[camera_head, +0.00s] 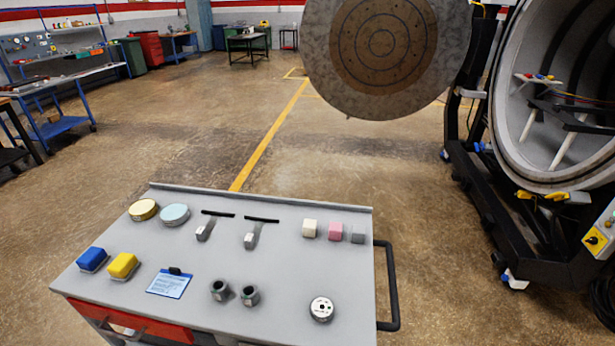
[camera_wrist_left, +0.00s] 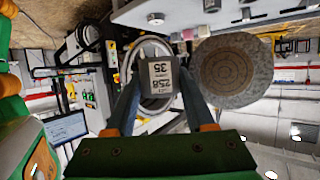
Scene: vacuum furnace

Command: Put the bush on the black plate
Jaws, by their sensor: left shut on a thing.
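In the head view neither gripper shows. Two dark round bush-like pieces, one left (camera_head: 219,290) and one right (camera_head: 249,295), stand near the front middle of the grey cart top (camera_head: 200,265). A black rack (camera_head: 570,118) lies inside the open furnace at the right; I cannot tell whether it is the black plate.
The cart also holds blue (camera_head: 92,259) and yellow (camera_head: 123,265) blocks, round tins, two calipers, small cubes and a white disc (camera_head: 321,308). A black handle (camera_head: 392,285) juts from its right side. The round furnace door (camera_head: 385,50) hangs open. Floor between cart and furnace is clear.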

